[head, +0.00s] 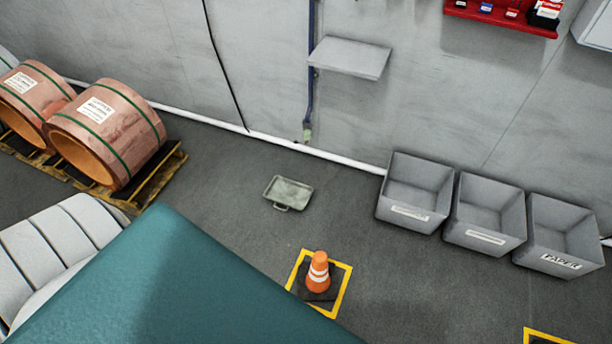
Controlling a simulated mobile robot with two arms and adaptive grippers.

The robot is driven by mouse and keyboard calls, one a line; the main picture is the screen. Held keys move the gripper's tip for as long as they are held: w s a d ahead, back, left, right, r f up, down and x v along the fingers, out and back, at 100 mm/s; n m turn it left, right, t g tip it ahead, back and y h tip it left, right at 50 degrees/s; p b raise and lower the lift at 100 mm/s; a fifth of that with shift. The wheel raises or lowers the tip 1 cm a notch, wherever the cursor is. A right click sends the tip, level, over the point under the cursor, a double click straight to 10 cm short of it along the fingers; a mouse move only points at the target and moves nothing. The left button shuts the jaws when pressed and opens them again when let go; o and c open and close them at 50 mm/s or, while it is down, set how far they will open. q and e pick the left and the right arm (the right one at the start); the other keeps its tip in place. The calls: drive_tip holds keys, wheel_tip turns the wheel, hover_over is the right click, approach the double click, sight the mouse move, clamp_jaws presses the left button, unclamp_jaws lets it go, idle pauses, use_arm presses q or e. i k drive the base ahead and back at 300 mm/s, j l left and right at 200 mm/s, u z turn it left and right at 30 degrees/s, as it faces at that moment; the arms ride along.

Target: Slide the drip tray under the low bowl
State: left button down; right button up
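A shallow grey-green tray (288,193), which looks like the drip tray, lies flat on the dark floor near the middle of the head view. It has a raised rim and a small handle on its near side. No round bowl can be made out. A grey box-like fixture (350,57) juts from the wall above and right of the tray; I cannot tell whether it is the low bowl. The tray lies out from the wall, apart from this fixture. Neither of my grippers is in view.
A striped orange cone (318,272) stands in a yellow-edged square in front of the tray. Grey bins (412,192) line the wall at right. Copper coils (108,134) rest on a pallet (160,178) at left. A teal surface (170,285) fills the lower left.

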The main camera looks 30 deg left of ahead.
sight(295, 195)
drive_tip(key=i+j+z, duration=0.1)
drive_tip(key=j+z, duration=0.7)
drive_tip(key=z, duration=0.15)
drive_tip(key=j+z, duration=0.5)
drive_tip(key=k+j+z, duration=0.1)
drive_tip(key=j+z, duration=0.2)
drive_tip(key=z, duration=0.15)
